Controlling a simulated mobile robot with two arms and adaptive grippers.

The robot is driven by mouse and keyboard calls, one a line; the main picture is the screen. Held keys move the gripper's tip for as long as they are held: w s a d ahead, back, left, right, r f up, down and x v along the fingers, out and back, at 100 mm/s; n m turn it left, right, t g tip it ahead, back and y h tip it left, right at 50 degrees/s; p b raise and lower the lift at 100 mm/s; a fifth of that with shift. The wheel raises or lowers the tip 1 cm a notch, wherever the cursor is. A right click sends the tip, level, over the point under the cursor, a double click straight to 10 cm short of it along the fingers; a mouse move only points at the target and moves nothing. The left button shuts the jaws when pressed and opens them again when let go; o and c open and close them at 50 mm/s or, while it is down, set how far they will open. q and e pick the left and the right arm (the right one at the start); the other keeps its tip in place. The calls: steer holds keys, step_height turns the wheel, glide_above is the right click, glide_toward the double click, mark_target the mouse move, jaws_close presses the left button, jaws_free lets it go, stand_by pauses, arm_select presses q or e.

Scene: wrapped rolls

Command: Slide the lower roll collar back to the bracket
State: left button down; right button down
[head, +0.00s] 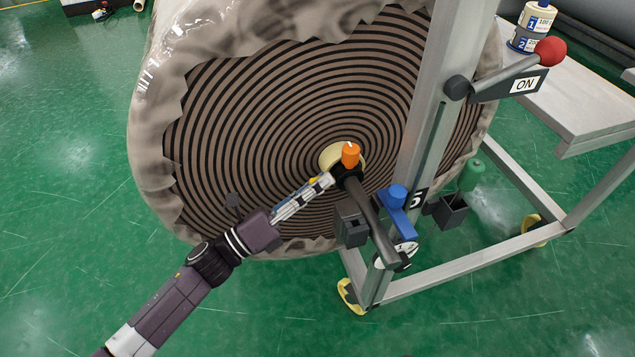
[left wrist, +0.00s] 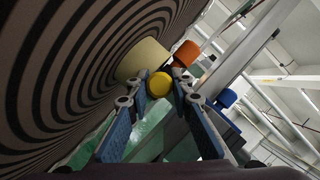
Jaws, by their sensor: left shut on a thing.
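The big striped roll (head: 290,110) has a pale core (head: 328,155) with a dark bar (head: 368,210) running out from it. A dark collar (head: 346,174) with an orange knob (head: 351,154) sits on the bar close to the core. My left gripper (head: 326,181) reaches the collar from the left. In the left wrist view its fingers (left wrist: 159,92) are closed around a yellow round knob (left wrist: 160,84), beside the pale core (left wrist: 143,60) and orange knob (left wrist: 185,54). How the yellow knob joins the collar is hidden. My right gripper is out of view.
A grey upright post (head: 432,100) stands right of the bar. A blue clamp (head: 397,196), dark box (head: 351,225) and round dial (head: 404,252) crowd the bar's near end. A red-knobbed lever (head: 549,51) marked ON is higher up.

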arm_select(q)
steer(key=s, duration=0.2)
steer(key=shift+s+d, duration=0.3)
steer(key=shift+d, duration=0.1)
steer(key=c, duration=1.7)
jaws_free()
steer(key=shift+w, duration=0.1)
steer(key=shift+a+f, duration=0.1)
steer(key=shift+a, duration=0.05)
steer(key=v, duration=1.1)
steer(key=shift+s+a, duration=0.25)
steer(key=shift+s, duration=0.1)
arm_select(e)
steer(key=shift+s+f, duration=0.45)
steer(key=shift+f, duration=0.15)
